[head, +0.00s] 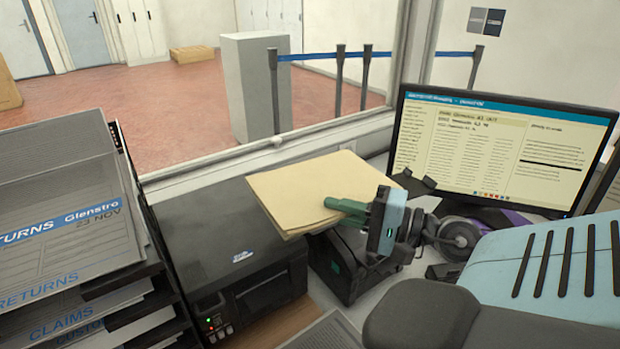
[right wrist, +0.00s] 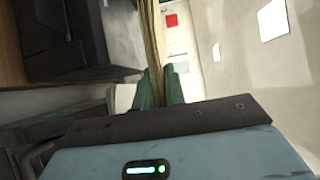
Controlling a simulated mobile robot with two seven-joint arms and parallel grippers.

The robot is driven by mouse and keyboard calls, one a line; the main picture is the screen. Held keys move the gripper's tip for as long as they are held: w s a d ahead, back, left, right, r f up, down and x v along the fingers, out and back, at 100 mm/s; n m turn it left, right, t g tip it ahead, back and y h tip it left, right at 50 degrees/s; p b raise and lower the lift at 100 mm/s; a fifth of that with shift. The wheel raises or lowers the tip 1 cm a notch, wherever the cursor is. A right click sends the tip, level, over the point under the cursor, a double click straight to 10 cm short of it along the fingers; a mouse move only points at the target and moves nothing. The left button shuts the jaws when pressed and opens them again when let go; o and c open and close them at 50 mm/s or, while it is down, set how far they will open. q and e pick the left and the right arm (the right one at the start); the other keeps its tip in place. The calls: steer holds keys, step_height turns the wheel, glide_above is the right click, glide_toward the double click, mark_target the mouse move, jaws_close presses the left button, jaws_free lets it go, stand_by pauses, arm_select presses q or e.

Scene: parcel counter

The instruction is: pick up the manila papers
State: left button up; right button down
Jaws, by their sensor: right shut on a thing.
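The manila papers (head: 315,188) are a flat tan stack in the middle of the head view, held above the counter next to the black printer. My right gripper (head: 350,208) is shut on their near right edge, with green fingertips on the stack. In the right wrist view the papers (right wrist: 153,40) show edge-on, running up from between the two green fingers (right wrist: 158,88). The papers' left part overlaps the printer's top in the picture; I cannot tell whether they touch it. My left gripper is not in view.
A black printer (head: 215,240) stands left of the papers. A smaller black device (head: 345,265) sits below them. A monitor (head: 500,150) stands at the right. A paper tray rack (head: 70,230) fills the left. A window frame (head: 270,150) runs behind the counter.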

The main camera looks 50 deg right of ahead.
steer(key=shift+s+d+r+b, duration=0.15)
steer(key=shift+d+b, duration=0.1)
steer(key=shift+d, duration=0.3)
steer(key=shift+s+d+f+b, duration=0.1)
steer(key=shift+d+b, duration=0.2)
steer(key=shift+d, duration=0.25)
steer(key=shift+s+d+r+b, duration=0.15)
steer(key=shift+d+b, duration=0.1)
steer(key=shift+d, duration=0.3)
